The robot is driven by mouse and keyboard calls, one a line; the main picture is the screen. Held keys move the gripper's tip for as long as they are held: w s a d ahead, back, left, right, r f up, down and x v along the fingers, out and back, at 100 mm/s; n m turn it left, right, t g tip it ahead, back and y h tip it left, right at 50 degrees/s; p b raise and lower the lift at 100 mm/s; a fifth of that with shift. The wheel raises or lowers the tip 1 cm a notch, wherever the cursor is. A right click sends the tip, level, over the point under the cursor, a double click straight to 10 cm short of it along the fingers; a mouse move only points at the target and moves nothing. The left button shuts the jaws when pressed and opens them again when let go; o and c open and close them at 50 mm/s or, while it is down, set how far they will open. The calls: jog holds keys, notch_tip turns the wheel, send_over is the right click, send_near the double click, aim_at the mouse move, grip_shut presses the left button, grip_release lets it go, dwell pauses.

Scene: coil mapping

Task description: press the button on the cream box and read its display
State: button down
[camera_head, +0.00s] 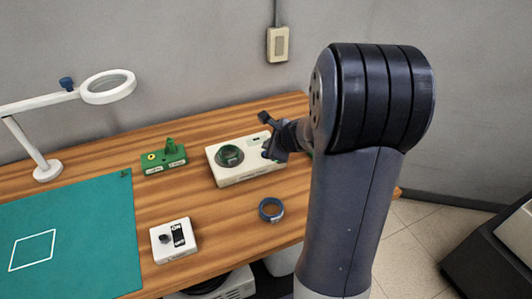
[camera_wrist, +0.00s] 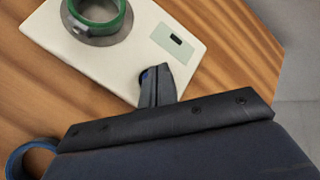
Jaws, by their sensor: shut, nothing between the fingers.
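The cream box (camera_head: 226,178) lies on the wooden table, and it also fills the upper middle of the wrist view (camera_wrist: 120,72). A green coil (camera_wrist: 97,14) sits on a dark round seat on its top. Its pale green display (camera_wrist: 165,38) bears one small dark mark that I cannot read. My gripper (camera_wrist: 150,76) is shut and empty, its tips over the box's near edge, below the display. In the head view my gripper (camera_head: 267,152) is at the box's right part.
A blue-grey ring (camera_head: 262,215) lies in front of the box. A white switch box (camera_head: 172,250) stands front left, a green block (camera_head: 152,168) behind it. A teal mat (camera_head: 100,225) and a magnifier lamp (camera_head: 47,170) are at left. Bare wood lies between them.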

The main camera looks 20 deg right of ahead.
jog(key=shift+f, duration=0.1)
dwell(0.7)
jog(key=shift+f+b, duration=0.3)
jog(key=shift+b, duration=0.15)
jog(key=shift+f+b, duration=0.4)
jog(key=shift+b, duration=0.05)
dwell(0.5)
jog(key=shift+r, duration=0.1)
jog(key=shift+r+p, duration=0.75)
notch_tip(320, 180, up, 5)
jog(key=p, duration=0.4)
dwell(0.6)
